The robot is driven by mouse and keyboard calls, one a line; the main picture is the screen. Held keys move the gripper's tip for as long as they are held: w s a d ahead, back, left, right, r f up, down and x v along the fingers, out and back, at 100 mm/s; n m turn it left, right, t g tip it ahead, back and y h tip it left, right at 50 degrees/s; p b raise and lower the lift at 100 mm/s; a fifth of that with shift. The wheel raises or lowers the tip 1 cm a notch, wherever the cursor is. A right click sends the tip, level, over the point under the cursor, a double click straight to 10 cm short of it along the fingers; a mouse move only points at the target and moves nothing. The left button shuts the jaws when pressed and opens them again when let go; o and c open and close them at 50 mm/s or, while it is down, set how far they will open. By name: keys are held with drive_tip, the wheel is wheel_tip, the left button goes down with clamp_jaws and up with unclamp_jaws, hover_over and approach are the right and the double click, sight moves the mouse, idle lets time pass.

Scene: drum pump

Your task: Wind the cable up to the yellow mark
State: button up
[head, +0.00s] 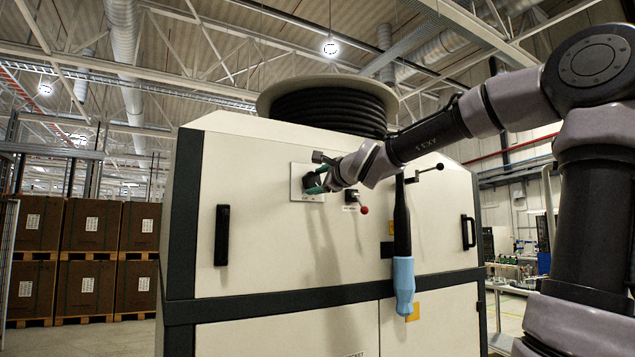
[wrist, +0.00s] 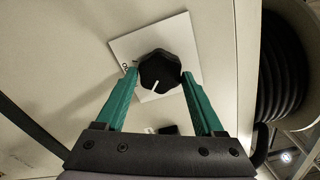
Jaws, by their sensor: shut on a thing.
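The black cable (head: 330,108) is wound on a pale drum (head: 278,88) on top of the cabinet; its coils also show in the wrist view (wrist: 285,75). A thick black length (head: 402,225) hangs down the cabinet front and ends in a light blue plug (head: 404,280). I cannot make out a yellow mark on the cable. My gripper (head: 322,181) is at a black rotary knob (head: 309,184) on a white plate. In the wrist view, the green fingers of my gripper (wrist: 159,76) are shut on the knob (wrist: 160,68), one on each side. The knob's white pointer line shows.
A crank with a black ball (head: 439,167) juts out further right. Black handles (head: 222,235) are on the cabinet front (head: 275,240). Stacked brown boxes (head: 90,225) stand at left.

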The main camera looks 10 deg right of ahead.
drive_tip(key=shift+f, duration=0.2)
drive_tip(key=o, duration=1.4)
drive_tip(key=shift+r, duration=0.1)
drive_tip(key=shift+s+d, duration=0.3)
drive_tip(key=shift+s, duration=0.25)
drive_tip(key=v, duration=0.9)
drive_tip(key=shift+s, duration=0.35)
drive_tip(key=s+f+n+g+h, duration=0.1)
drive_tip(key=s+f+n+g, duration=0.2)
drive_tip(key=s+f+n, duration=0.2)
drive_tip(key=s+d+f+n+g+h, duration=0.1)
drive_tip(key=s+f+n+g, duration=0.3)
drive_tip(key=s+f, duration=0.3)
drive_tip(key=s+d+f+n+g+h, duration=0.1)
drive_tip(key=s+f+n+g, duration=0.2)
drive_tip(key=f, duration=1)
drive_tip(key=shift+s+n, duration=1.55)
drive_tip(key=shift+n, duration=0.25)
